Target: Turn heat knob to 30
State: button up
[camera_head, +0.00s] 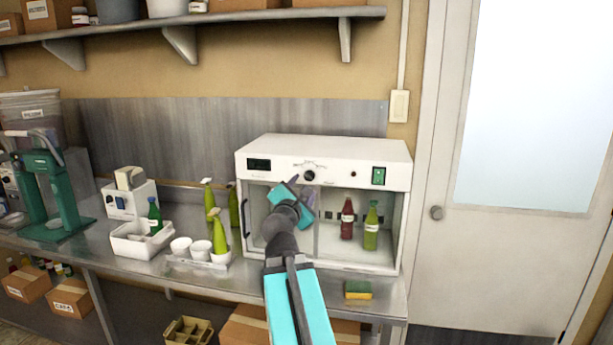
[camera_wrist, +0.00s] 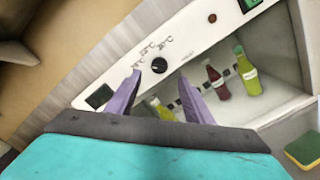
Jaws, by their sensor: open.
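The heat knob (camera_head: 309,175) is a small round black dial on the top panel of a white incubator cabinet (camera_head: 345,150). Printed temperature marks arc above it. In the wrist view the knob (camera_wrist: 159,65) shows ahead of my gripper, with a light pointer line whose exact setting I cannot read. My gripper (camera_head: 304,190) is in front of the cabinet, just below the knob. In the wrist view my gripper (camera_wrist: 158,92) has its two purple fingers spread apart, with nothing between them. The fingers are apart from the knob.
Behind the cabinet's glass stand a red bottle (camera_head: 347,219) and a green-yellow bottle (camera_head: 371,228). A green switch (camera_head: 378,176) and a dark display (camera_head: 259,164) flank the knob. A sponge (camera_head: 358,290) lies on the counter in front. Spray bottles (camera_head: 219,235) and white cups (camera_head: 200,250) stand left.

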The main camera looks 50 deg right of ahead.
aim_at(309, 177)
jog(key=shift+p+x, duration=2.1)
jog(key=shift+x, duration=1.7)
jog(key=shift+d, duration=0.1)
